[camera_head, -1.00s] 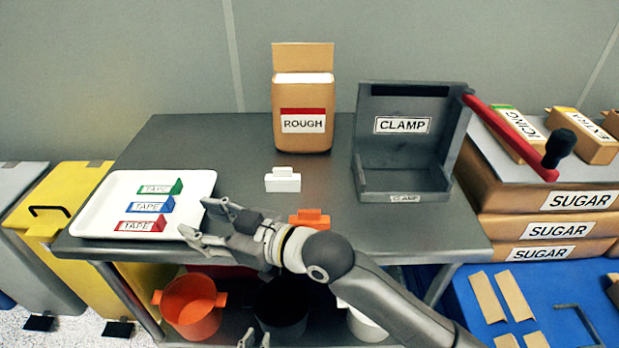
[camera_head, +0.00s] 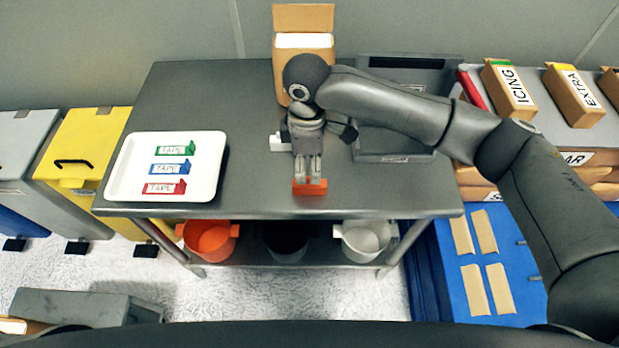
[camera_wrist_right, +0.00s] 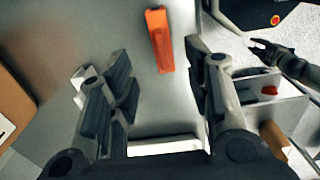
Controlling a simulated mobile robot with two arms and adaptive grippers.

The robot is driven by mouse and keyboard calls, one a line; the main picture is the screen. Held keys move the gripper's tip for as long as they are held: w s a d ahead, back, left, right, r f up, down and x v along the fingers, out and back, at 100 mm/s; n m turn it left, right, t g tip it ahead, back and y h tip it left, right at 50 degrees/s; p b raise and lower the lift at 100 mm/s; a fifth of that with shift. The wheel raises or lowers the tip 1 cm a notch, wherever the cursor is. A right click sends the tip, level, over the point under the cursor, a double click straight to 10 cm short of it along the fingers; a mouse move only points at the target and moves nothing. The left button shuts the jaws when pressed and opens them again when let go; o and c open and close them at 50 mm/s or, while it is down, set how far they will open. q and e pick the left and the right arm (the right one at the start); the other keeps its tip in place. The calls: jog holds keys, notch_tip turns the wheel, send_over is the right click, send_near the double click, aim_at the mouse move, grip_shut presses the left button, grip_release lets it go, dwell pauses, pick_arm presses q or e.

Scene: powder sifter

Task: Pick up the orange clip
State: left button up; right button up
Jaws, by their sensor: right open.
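The orange clip (camera_head: 310,188) lies on the grey table near its front edge. In the right wrist view the orange clip (camera_wrist_right: 160,40) shows between the lines of the two fingers, toward their tips. My right gripper (camera_head: 308,176) points down at the clip, and its fingers hide part of it in the head view. In the right wrist view this gripper (camera_wrist_right: 158,58) is open, with nothing held. My left gripper (camera_wrist_right: 268,55) appears dark at the right of the right wrist view, away from the clip; its opening is unclear.
A white clip (camera_head: 277,143) sits just behind-left of my right gripper. The ROUGH bag (camera_head: 303,18) and grey clamp box (camera_head: 395,157) stand behind, partly hidden by my arm. A white tray (camera_head: 120,185) holds tape pieces at left. Bare table lies between tray and clip.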

aim_at(309, 177)
notch_tip(309, 177, down, 8)
jog(key=shift+s+d+r+p, duration=0.15)
jog(key=shift+p, duration=0.5)
jog(key=shift+c, duration=0.4)
jog(key=c, duration=0.9)
